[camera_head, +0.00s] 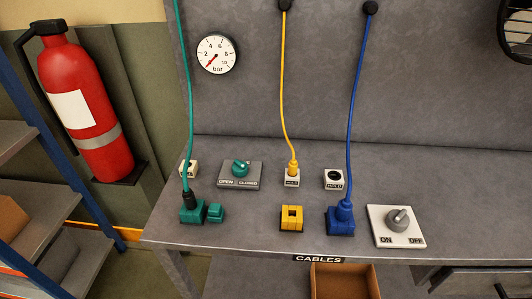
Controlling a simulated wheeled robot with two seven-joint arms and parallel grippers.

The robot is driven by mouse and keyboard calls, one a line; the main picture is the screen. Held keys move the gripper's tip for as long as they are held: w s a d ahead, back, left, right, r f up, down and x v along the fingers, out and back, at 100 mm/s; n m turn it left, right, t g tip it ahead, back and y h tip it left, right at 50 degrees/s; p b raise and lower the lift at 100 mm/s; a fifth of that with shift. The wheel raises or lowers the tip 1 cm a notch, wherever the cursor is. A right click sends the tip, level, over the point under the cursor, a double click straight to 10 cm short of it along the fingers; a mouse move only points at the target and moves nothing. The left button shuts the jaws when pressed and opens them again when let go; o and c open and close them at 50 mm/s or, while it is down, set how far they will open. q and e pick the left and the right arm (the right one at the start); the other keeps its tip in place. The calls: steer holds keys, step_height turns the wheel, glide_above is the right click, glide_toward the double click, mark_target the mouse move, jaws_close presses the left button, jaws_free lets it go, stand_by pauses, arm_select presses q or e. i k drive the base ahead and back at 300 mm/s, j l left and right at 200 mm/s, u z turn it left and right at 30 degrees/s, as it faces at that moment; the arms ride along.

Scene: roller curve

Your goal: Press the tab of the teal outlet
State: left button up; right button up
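The teal outlet (191,214) is a small block near the front left of the grey bench. The black plug (190,198) of a teal cable (188,110) stands upright in it. A smaller teal block (216,212), which looks like its tab, sits just to the right of the outlet. Neither of my grippers is in view. Nothing is touching the teal block.
A teal OPEN/CLOSED valve (240,170) stands behind. The yellow cable (282,90) ends in a white holder (292,178), behind the yellow outlet (291,218). The blue cable (356,100) is in the blue outlet (340,222). An ON/OFF switch (397,222) is at right.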

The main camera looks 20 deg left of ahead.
mark_target(214, 208)
steer(key=u, duration=1.25)
